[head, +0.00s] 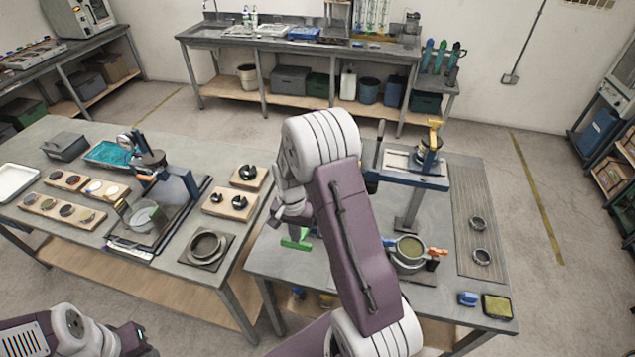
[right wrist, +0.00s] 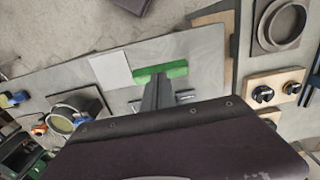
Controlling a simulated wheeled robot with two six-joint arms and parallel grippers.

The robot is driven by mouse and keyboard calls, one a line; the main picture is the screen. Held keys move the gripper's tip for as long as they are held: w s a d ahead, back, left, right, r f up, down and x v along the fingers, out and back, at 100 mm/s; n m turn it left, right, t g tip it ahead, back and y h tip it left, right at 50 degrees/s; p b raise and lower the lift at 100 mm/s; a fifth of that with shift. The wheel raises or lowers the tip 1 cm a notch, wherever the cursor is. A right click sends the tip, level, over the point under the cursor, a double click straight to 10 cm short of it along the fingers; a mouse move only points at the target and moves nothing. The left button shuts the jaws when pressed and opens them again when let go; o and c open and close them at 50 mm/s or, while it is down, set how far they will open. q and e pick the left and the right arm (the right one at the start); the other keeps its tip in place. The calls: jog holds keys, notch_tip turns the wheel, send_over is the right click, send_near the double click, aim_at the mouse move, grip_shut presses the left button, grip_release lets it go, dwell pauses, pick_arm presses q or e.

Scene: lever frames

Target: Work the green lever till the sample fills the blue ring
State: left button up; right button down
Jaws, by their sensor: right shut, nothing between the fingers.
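A green bar (head: 297,242) shows under my right gripper (head: 291,215), near the left edge of the right-hand table; it also shows in the right wrist view (right wrist: 160,73). I cannot tell whether the bar is a lever's grip. My right gripper is shut and empty, its fingers close to the bar; contact is unclear. A blue frame (head: 405,178) with a dark upright handle (head: 379,145) stands behind my right arm. A round pot (head: 410,250) with yellow-green contents sits in front of it. No blue ring shows clearly. My left gripper (head: 135,340) is low at the left; its jaws are unclear.
My right arm hides part of the right table. A blue block (head: 468,299) and a yellow-green pad (head: 497,306) lie at its front right. Two metal rings (head: 479,240) lie on the ribbed strip. The left table (head: 60,235) holds another frame, trays and wooden blocks.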

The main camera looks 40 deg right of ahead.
aim_at(295, 246)
jog(key=shift+f, duration=0.1)
jog(key=shift+s+a+f+b, duration=0.1)
jog(key=shift+a+f+b, duration=0.05)
jog(key=shift+f+b, duration=0.55)
jog(key=shift+s+a+f+b, duration=0.1)
jog(key=shift+a+f+b, duration=0.05)
jog(key=shift+f+b, duration=1.4)
jog(key=shift+f, duration=0.7)
jog(key=f, duration=0.1)
jog(key=f+b, duration=0.2)
jog(key=shift+s+a+f, duration=0.15)
jog(key=shift+s+a, duration=0.1)
jog(key=shift+a, duration=0.05)
jog(key=r+p, duration=0.4)
jog(key=r, duration=0.1)
jog(key=w+d+r+p, duration=0.1)
jog(key=r+p, duration=0.3)
jog(key=r, duration=0.1)
jog(key=r+p, duration=0.4)
jog(key=r, duration=0.1)
jog(key=shift+w+d, duration=0.15)
jog(key=shift+d, duration=0.15)
jog(key=shift+f, duration=0.25)
